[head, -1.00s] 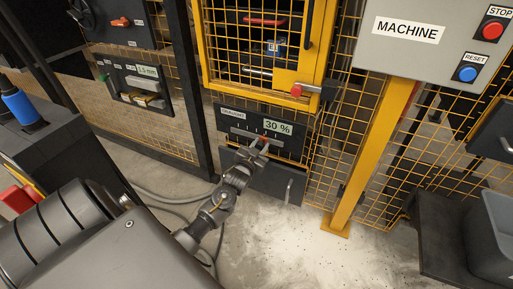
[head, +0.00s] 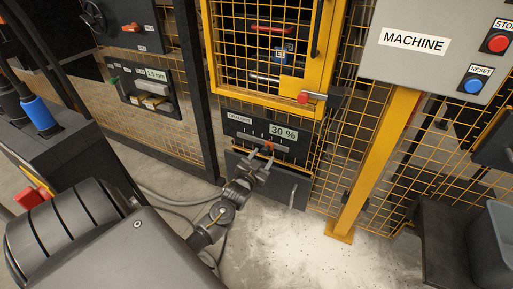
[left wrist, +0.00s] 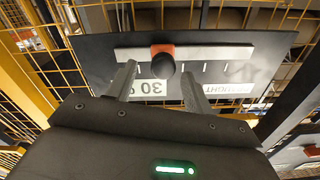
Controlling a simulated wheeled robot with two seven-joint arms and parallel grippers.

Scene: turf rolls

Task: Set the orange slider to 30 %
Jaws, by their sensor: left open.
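The orange slider (head: 269,147) sits in a slot on a dark panel (head: 235,129) under the yellow cage door. The panel's display (head: 283,133) reads 30 %. My left gripper (head: 261,157) is open and empty just in front of and below the slider. In the left wrist view the panel is upside down, and the slider (left wrist: 163,50) with its round black knob lies beyond the gap between the two fingers (left wrist: 160,82), apart from both. One finger partly hides the display there. My right gripper is not in view.
A dark drawer-like box (head: 270,181) with a handle is below the panel. A yellow post (head: 375,160) and mesh stand at right, under the grey MACHINE box (head: 420,70). Another panel (head: 150,90) is at left. Cables lie on the floor.

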